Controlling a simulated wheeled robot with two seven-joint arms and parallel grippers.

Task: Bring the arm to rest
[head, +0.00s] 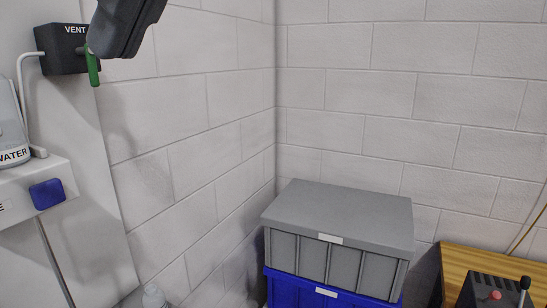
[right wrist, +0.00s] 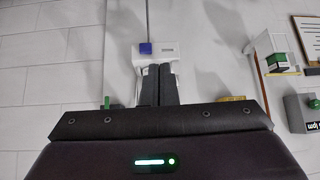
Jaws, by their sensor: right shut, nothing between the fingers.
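My right gripper (right wrist: 157,72) is shut and empty; its two dark fingers lie together in the right wrist view. In the head view, part of my dark right gripper and arm (head: 120,30) comes in from the top left, cut off by the frame edge. It hangs in front of the wall, overlapping the picture area beside a black box marked VENT (head: 62,50) with a green lever (head: 92,66) pointing down. Whether it touches the lever is not clear. My left gripper is in neither view.
A white unit with a blue pad (head: 47,194) stands at left. A grey lidded crate (head: 340,225) sits on a blue crate (head: 320,292). A wooden table (head: 470,262) carries a black box with a red button (head: 495,295). The block wall's middle is bare.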

